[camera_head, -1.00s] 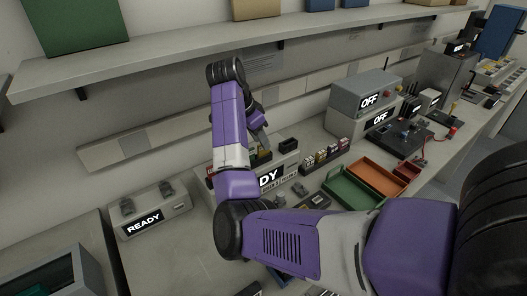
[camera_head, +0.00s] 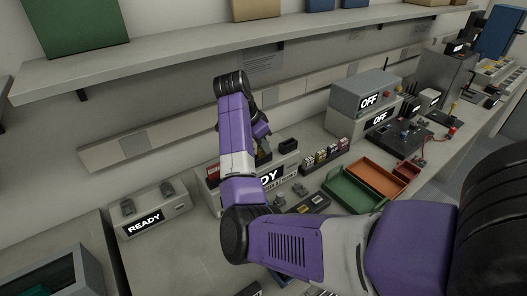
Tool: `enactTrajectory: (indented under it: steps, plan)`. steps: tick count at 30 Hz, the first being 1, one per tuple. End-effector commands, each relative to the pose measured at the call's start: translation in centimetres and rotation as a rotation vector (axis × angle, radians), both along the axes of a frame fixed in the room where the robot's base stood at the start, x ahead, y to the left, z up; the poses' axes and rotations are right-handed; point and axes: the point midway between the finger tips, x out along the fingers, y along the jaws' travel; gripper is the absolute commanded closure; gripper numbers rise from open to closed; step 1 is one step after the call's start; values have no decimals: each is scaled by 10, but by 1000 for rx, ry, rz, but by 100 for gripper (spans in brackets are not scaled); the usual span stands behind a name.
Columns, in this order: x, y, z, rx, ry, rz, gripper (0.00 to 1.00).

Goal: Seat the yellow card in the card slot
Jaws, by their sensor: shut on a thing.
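My gripper (camera_head: 262,139) is mostly behind my own purple arm, over the middle device (camera_head: 213,178) with a partly covered sign ending in "DY". It is shut on a small dark and yellowish piece, apparently the yellow card (camera_head: 264,154), low at the top of that device. The card's lower edge and the slot are too small and too covered to make out, so I cannot tell whether the card is in the slot or just above it.
A second device marked READY (camera_head: 150,213) stands at the left. Small coloured cards in a rack (camera_head: 322,157), a green tray (camera_head: 350,190) and an orange tray (camera_head: 378,178) lie to the right. Grey OFF boxes (camera_head: 362,100) stand behind them. A shelf (camera_head: 200,66) runs above.

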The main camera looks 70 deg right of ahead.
Motion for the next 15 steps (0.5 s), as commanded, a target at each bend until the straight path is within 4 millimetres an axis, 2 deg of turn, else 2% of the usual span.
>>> enactTrajectory:
  steps: [8, 15]
  plan:
    - [0, 0, 7, -1, -2, -1, 100]
    - [0, 0, 37, -2, -3, -1, 100]
